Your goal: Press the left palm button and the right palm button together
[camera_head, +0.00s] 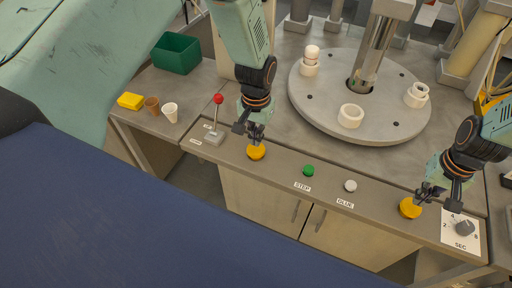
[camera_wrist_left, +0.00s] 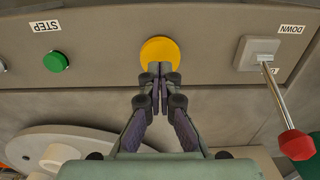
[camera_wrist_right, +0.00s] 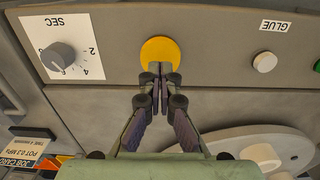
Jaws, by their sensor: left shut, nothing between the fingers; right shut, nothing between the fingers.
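The left palm button (camera_head: 256,152) is a yellow dome on the front ledge of the machine; it also shows in the left wrist view (camera_wrist_left: 160,52). My left gripper (camera_head: 257,141) is shut and empty, its tips at the near edge of that button in the wrist view. The right palm button (camera_head: 410,208) is a matching yellow dome, also in the right wrist view (camera_wrist_right: 160,50). My right gripper (camera_head: 424,197) is shut and empty, its tips overlapping that button's edge. I cannot tell whether either gripper touches its button.
A green STEP button (camera_head: 308,171) and a white GLUE button (camera_head: 350,186) lie between the yellow ones. A red-knobbed lever (camera_head: 218,112) stands left of my left gripper. A SEC dial (camera_head: 463,228) sits right of the right button. A round turntable (camera_head: 395,125) is behind.

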